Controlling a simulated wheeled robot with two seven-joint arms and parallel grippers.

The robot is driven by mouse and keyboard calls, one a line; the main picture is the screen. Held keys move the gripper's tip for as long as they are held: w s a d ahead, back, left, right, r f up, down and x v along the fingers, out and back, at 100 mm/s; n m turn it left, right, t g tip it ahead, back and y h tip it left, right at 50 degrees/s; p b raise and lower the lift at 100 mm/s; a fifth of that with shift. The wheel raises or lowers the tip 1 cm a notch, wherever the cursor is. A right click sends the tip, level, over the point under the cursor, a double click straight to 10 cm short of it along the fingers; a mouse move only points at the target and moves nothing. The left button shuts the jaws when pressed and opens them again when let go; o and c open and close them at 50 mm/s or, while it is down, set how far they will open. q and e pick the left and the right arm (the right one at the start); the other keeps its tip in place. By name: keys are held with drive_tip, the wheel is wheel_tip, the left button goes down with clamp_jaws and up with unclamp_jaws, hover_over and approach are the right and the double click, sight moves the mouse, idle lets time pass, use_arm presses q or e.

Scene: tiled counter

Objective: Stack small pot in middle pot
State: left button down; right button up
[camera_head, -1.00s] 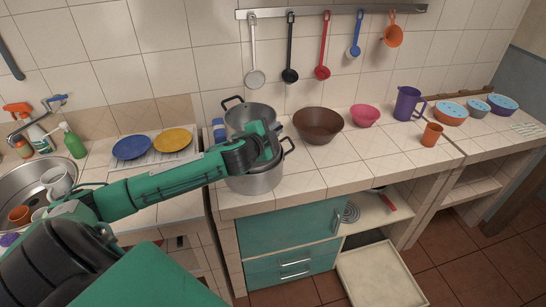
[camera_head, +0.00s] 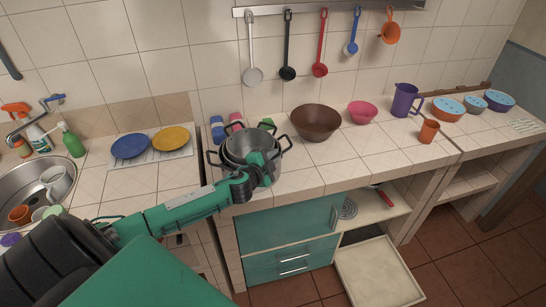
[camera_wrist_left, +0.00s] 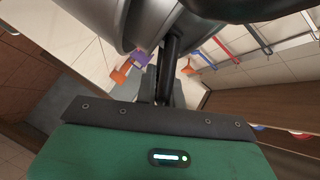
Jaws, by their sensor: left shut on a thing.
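The small pot (camera_head: 240,146), silver with dark handles, sits within the rim of the middle pot (camera_head: 277,166) in the head view. Its rim stands a little above the outer rim. Whether it rests on the bottom is hidden. The middle pot stands upright on the counter near its left front edge, one dark handle on each side. My left gripper (camera_head: 262,166) is shut at the pots' right front side, on the small pot; the fingers partly cover the contact. In the left wrist view, silver pot walls (camera_wrist_left: 118,22) fill the top left above the dark fingers. My right gripper is not in view.
A brown bowl (camera_head: 316,122) stands right of the pots, with a pink bowl (camera_head: 362,112) beyond. Blue and pink cups (camera_head: 235,120) stand close behind the pots. Ladles hang on the wall above. The counter right of the pots is clear in front.

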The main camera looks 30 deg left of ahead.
use_arm(q)
drive_tip(key=shift+f, duration=0.25)
drive_tip(key=c, duration=1.5)
unclamp_jaws()
drive_tip(key=shift+r, duration=0.1)
drive_tip(key=shift+r, duration=0.2)
drive_tip(key=shift+s+f, duration=0.1)
drive_tip(key=shift+s, duration=0.15)
drive_tip(key=b+v, duration=0.3)
drive_tip(key=v, duration=0.8)
drive_tip(key=shift+s, duration=0.2)
